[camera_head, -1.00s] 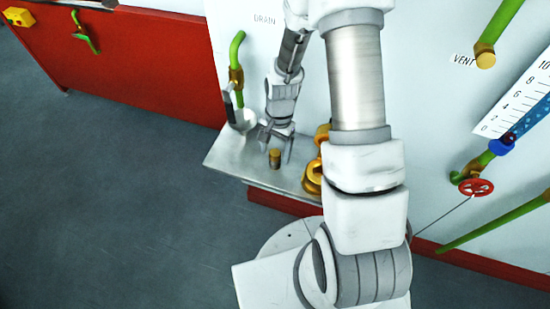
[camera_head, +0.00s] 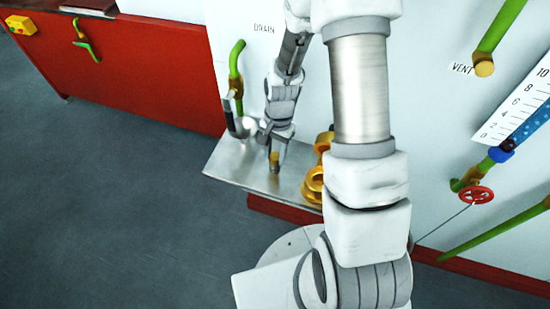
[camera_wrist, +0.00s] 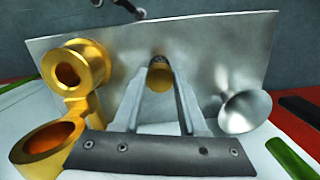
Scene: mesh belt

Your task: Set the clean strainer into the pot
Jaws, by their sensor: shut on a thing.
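My gripper (camera_head: 275,166) is shut on a small brass-coloured cylinder, which looks like the strainer (camera_head: 275,158), at the steel shelf. The wrist view shows its gold body (camera_wrist: 160,76) between the fingertips; the fingers hide part of it. I cannot tell whether it is clean or whether it touches the shelf. The gold fitting, likely the pot (camera_head: 313,186), stands on the shelf to the right of my gripper, partly behind my arm. In the wrist view its open round mouth (camera_wrist: 45,145) is at lower left, with a second ring-like opening above it.
The steel shelf (camera_head: 232,165) has bare room left of my gripper. A silvery cup (camera_wrist: 245,110) stands right of my gripper in the wrist view. A green drain pipe (camera_head: 235,62) comes down at the wall behind the shelf. A red valve wheel (camera_head: 476,195) is further right.

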